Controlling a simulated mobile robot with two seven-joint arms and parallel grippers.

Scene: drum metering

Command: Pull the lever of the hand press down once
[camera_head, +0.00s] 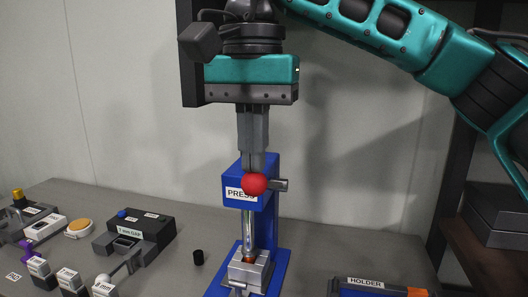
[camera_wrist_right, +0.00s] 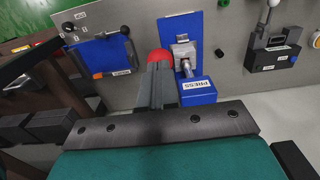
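The blue hand press (camera_head: 233,188) stands on the bench, marked PRESS; it also shows in the wrist view (camera_wrist_right: 198,92). Its lever ends in a red ball knob (camera_head: 255,184), which also shows in the wrist view (camera_wrist_right: 160,56). The lever's grey stub (camera_head: 281,185) sticks out to the right of the press head. My right gripper (camera_head: 254,166) points straight down with its fingers together, tips right at the top of the knob. I cannot tell whether they touch it. A metal block (camera_head: 250,272) sits under the ram. My left gripper is not in view.
A black device marked 7 mm gap (camera_head: 150,226) stands left of the press, with a small black cylinder (camera_head: 198,257) between. Several labelled small parts lie at far left. A blue holder (camera_head: 366,284) is at front right. A wall rises behind the bench.

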